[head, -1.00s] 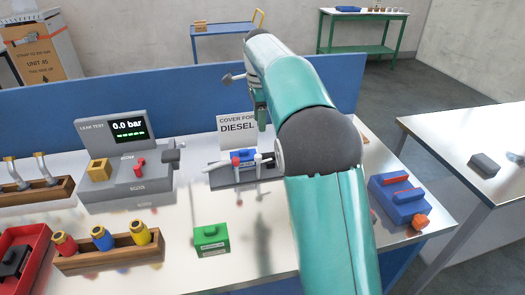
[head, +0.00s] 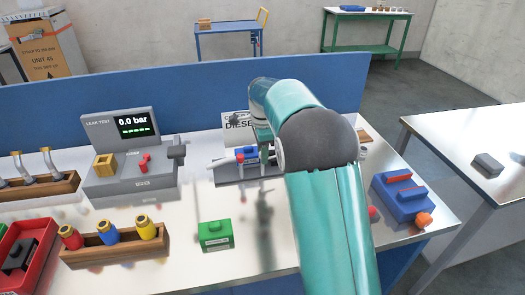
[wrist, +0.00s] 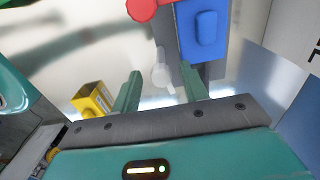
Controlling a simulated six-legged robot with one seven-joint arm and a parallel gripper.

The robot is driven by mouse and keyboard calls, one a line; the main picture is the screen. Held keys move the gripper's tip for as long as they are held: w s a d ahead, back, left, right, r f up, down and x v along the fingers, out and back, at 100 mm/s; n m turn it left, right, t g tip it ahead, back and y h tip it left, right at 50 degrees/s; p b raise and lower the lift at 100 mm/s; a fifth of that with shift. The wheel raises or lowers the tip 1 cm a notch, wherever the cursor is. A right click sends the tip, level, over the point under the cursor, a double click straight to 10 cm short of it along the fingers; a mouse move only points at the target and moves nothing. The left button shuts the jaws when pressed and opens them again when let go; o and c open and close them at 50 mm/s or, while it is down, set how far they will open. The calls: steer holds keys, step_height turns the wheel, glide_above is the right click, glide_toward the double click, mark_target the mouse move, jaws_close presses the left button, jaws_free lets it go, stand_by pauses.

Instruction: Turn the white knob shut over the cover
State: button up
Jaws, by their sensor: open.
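The white knob (wrist: 162,72) shows in the wrist view at the edge of a dark plate, beside the blue cover (wrist: 205,28). My gripper (wrist: 161,69) is open. Its two green fingers appear on either side of the knob, which shows in the gap near the fingertips; contact cannot be told. A red knob (wrist: 142,8) is by the cover at the top of this view. The blue cover (head: 249,152) shows there too.
The "cover for diesel" sign (head: 235,122) stands behind the fixture, partly hidden by my arm. The leak tester (head: 128,165) reads 0.0 bar at left. A green block (head: 215,236) is in front, and a blue box (head: 402,198) is at right. A yellow block (wrist: 92,98) shows beside my gripper.

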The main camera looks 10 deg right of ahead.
jaws_close()
